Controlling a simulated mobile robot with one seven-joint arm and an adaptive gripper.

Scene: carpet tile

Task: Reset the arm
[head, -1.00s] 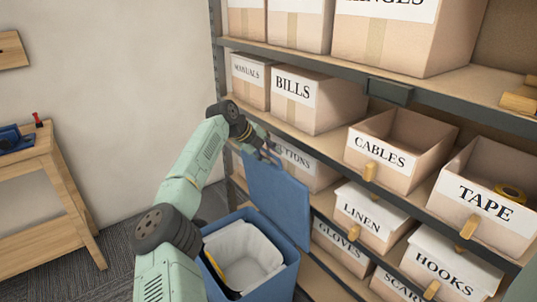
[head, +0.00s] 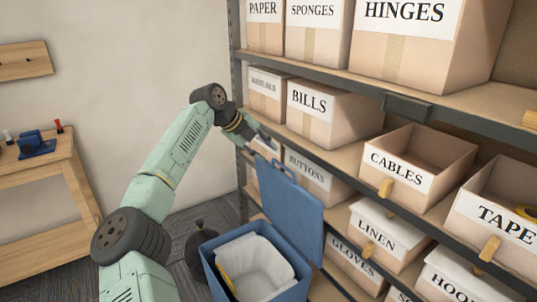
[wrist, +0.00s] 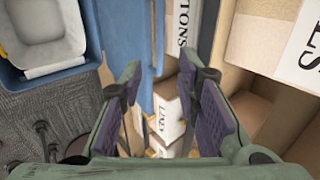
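My gripper (head: 264,140) is raised in front of the shelf, near the BUTTONS box (head: 308,174) and just above the raised blue lid of the bin. In the wrist view my gripper (wrist: 167,82) has its two dark-padded fingers wide apart with nothing between them. My green arm reaches up from the lower left in the head view. The blue lid (head: 290,205) stands up from the blue bin (head: 218,283). In the wrist view the lid (wrist: 122,28) lies behind the left finger. I cannot tell whether the finger touches it.
Shelves hold labelled boxes, such as BILLS (head: 333,110), CABLES (head: 415,165) and LINEN (head: 385,230). A wooden table (head: 45,175) stands at the left.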

